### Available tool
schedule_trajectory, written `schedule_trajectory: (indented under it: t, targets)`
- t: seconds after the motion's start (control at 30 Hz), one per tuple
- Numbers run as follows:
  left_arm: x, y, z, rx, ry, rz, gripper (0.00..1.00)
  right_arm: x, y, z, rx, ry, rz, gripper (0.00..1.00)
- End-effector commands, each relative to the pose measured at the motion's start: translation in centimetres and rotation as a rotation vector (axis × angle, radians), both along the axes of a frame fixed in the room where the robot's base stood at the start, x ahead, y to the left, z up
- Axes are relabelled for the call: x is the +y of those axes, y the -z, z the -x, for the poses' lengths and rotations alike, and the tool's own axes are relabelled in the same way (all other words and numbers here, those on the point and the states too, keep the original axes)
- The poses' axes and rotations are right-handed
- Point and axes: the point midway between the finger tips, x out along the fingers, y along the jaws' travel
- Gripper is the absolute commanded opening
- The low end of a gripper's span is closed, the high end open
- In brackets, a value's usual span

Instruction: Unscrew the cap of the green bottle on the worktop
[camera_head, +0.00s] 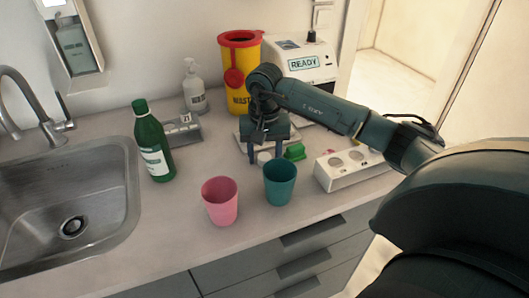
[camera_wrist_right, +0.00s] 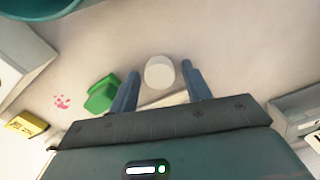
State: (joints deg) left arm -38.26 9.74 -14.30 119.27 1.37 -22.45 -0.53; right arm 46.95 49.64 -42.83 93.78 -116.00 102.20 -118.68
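The green bottle (camera_head: 153,150) stands upright on the worktop, right of the sink, with a white label facing me. Its green cap (camera_head: 139,105) is on top. My right gripper (camera_head: 268,158) is well to the right of the bottle and points down close to the worktop. In the right wrist view its two fingers (camera_wrist_right: 161,68) are apart, with a small white round thing (camera_wrist_right: 159,73) showing between or just beyond them. I cannot tell whether they touch it. The bottle is outside the right wrist view. My left gripper is not in view.
A pink cup (camera_head: 220,202) and a teal cup (camera_head: 280,184) stand near the front edge. A green block-like thing (camera_head: 295,151) and a white rack with holes (camera_head: 347,168) lie by the gripper. A yellow waste bin (camera_head: 240,90), a pump bottle (camera_head: 194,88) and the sink (camera_head: 105,215) surround the bottle.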

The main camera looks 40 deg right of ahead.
Motion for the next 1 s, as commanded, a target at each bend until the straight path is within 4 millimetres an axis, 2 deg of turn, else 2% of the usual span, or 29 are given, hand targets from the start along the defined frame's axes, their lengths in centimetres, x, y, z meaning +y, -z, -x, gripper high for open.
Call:
schedule_trajectory:
  t: [0.27,0.4,0.47,0.8,1.0]
  targets:
    - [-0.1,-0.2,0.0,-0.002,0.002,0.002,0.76,0.0,-0.1,0.0,0.001,0.0,-0.001,0.51]
    - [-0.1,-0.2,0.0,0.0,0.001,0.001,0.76,0.0,-1.0,-0.1,-0.002,0.0,0.0,0.51]
    - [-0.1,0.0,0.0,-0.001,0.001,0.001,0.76,0.0,-1.9,-0.1,-0.005,0.0,0.001,0.51]
    - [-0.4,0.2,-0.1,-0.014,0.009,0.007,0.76,0.0,-9.2,-0.1,-0.005,0.0,0.001,0.51]
    - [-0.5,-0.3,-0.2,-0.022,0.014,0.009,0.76,0.0,-11.8,-0.1,-0.001,0.0,0.0,0.51]
